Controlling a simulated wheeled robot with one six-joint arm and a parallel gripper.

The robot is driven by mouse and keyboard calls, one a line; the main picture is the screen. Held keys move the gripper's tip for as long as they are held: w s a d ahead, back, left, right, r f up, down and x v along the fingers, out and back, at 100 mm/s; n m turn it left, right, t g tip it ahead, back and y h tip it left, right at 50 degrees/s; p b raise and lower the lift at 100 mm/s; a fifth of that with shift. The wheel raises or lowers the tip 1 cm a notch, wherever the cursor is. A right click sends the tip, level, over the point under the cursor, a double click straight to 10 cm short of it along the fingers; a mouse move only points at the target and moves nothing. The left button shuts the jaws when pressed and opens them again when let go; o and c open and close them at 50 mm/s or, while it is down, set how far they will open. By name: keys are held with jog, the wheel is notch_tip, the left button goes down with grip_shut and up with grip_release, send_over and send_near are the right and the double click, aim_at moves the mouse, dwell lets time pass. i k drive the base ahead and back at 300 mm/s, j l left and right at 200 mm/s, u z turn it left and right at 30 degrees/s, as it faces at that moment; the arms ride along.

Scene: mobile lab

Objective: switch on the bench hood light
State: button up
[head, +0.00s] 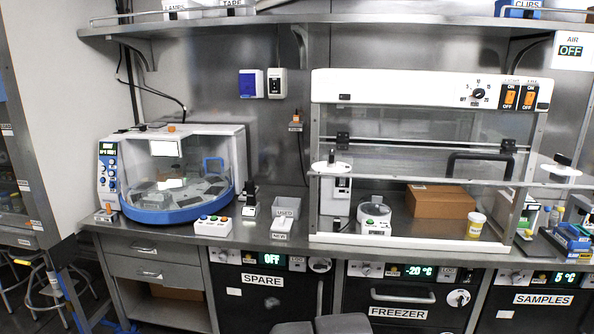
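The bench hood (410,86) stands on the right half of the steel bench, with a white header panel and a clear front sash. At the header's right end are a round dial (478,94), a left orange rocker switch (509,97) and a right orange rocker switch (529,97). Both rockers are marked ON above and OFF below. The small labels over them are too blurred to read surely, and I cannot tell which way either rocker is tipped.
A cardboard box (440,201) and a yellow-labelled jar (476,225) are inside the hood. A blue and white machine (172,172) stands at the bench's left. The overhead shelf (300,24) runs above the hood. Below are fridge units, including the freezer (400,298).

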aim_at(510, 95)
jog(key=z, duration=1.35)
